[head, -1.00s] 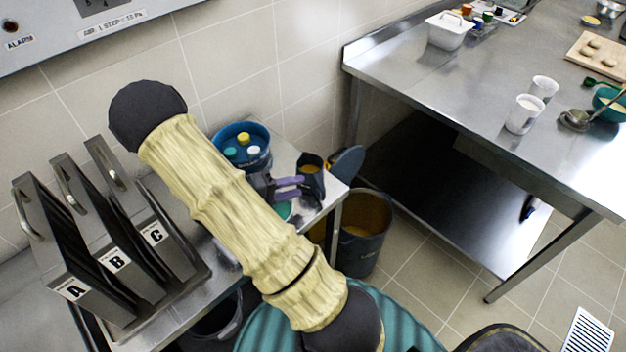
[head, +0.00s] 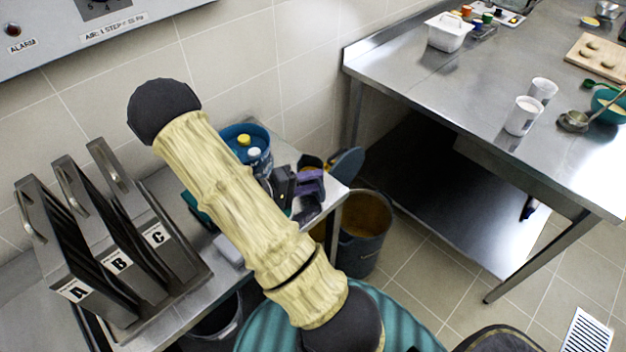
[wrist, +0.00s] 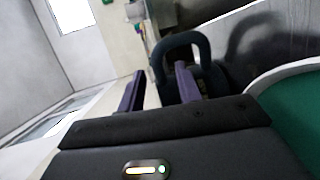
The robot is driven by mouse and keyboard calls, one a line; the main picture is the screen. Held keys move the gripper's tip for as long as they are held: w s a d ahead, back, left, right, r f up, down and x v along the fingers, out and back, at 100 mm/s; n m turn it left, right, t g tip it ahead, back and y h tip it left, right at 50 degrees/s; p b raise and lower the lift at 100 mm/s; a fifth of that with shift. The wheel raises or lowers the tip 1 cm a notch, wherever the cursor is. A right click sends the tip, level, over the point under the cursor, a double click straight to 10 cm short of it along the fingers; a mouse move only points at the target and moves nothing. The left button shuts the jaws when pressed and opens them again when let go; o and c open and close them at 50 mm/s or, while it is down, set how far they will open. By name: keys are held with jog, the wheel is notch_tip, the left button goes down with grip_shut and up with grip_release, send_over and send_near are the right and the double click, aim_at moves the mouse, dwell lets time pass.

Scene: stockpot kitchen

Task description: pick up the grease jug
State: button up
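The grease jug is a dark jug with amber contents at its mouth (head: 311,162). It stands near the right end of the low steel bench, partly hidden behind my gripper. In the wrist view the dark blue jug's looped handle (wrist: 181,40) rises just ahead of my fingers. My gripper (head: 311,184) has purple fingers and is at the near side of the jug. In the wrist view my gripper (wrist: 160,88) is open, its fingers apart. The right finger overlaps the handle loop, and one side of the loop shows between the fingers. I cannot tell whether they touch.
A blue tub (head: 258,138) with yellow and white caps stands left of the jug. A bin (head: 362,245) stands on the floor off the bench's right end. Lettered upright racks (head: 118,262) fill the left. A large steel table (head: 440,85) is at right.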

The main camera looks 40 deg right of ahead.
jog(key=shift+x, duration=1.15)
grip_shut()
